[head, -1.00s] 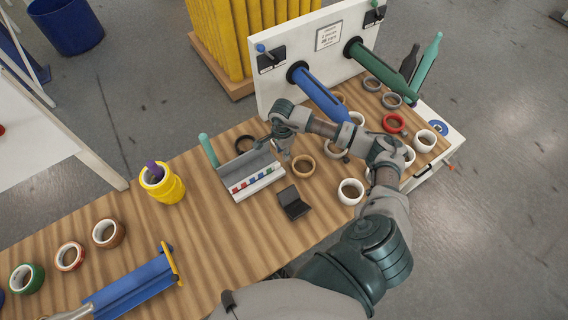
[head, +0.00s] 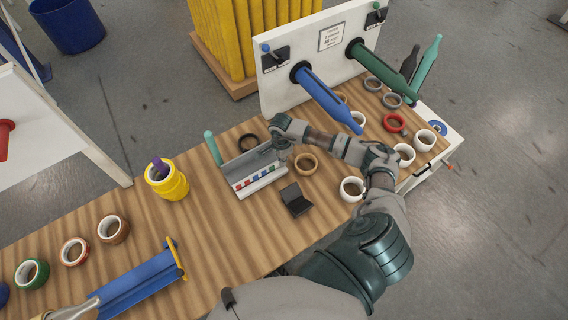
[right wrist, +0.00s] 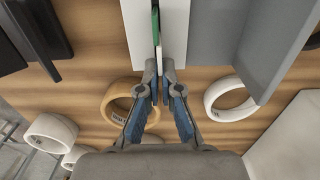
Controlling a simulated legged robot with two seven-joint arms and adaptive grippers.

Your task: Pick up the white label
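A white label (right wrist: 165,35) shows edge-on in the right wrist view, as a thin white strip with a green edge beside it. My right gripper (right wrist: 159,75) has its fingertips nearly together, with the thin strip between them. In the head view the right gripper (head: 283,152) is at the right end of the grey and white label holder (head: 258,186). Small red, blue and green marks show along the holder's front. The gripper's fingertips are small and partly hidden there. My left gripper is not in view.
A black open box (head: 296,199) lies in front of the holder. A tan tape roll (head: 305,163) and a white roll (head: 351,189) stand to its right. A yellow cup (head: 167,182) stands left. A blue spindle (head: 327,99) juts out behind.

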